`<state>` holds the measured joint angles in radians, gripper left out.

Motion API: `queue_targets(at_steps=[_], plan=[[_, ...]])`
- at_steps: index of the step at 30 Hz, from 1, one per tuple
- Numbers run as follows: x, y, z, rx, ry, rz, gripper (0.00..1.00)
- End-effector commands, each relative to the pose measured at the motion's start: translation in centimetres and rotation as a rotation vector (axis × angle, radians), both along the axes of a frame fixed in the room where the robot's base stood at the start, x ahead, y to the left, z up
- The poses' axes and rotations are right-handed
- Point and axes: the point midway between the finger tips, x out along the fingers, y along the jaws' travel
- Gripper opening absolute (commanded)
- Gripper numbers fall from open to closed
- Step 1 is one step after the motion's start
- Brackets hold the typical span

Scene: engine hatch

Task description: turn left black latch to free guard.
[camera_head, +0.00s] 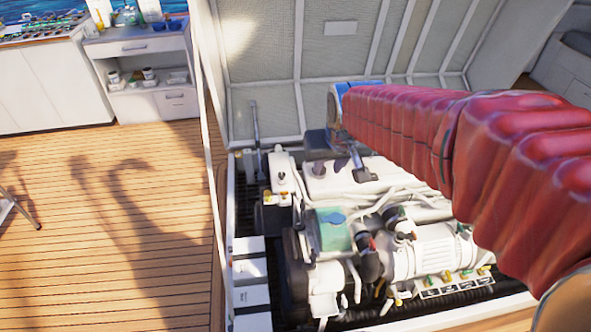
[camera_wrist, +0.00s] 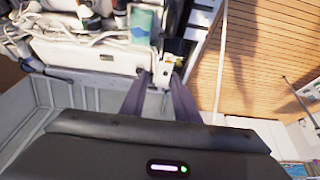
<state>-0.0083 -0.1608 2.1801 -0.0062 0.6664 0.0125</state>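My gripper (camera_head: 360,172) hangs over the back of the white engine (camera_head: 335,183) in the head view. In the wrist view my gripper (camera_wrist: 162,76) has its two dark fingers apart, with a gap between them. A white block with a small dark spot (camera_wrist: 167,71) and a thin grey rod (camera_wrist: 164,98) show in that gap; I cannot tell whether the fingers touch either. Nothing is clearly held. I cannot pick out the left black latch or the guard with certainty in either view.
The raised hatch lid (camera_head: 265,60) stands behind the engine bay. A teal box with a blue cap (camera_head: 333,232) sits on the engine's near side, among hoses. The wooden deck (camera_head: 110,220) at left is open.

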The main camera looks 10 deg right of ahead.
Motion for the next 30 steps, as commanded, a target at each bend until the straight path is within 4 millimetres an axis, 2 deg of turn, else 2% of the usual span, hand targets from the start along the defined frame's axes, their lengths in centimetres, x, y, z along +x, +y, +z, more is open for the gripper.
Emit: queue_targets(at_steps=[6, 17, 30], plan=[[4.3, 0.0, -2.6, 0.000, 0.011, -0.001, 0.28], [10.7, -0.1, -7.9, 0.000, 0.024, -0.001, 0.28], [17.3, -0.1, -16.7, 0.000, 0.041, -0.001, 0.28]])
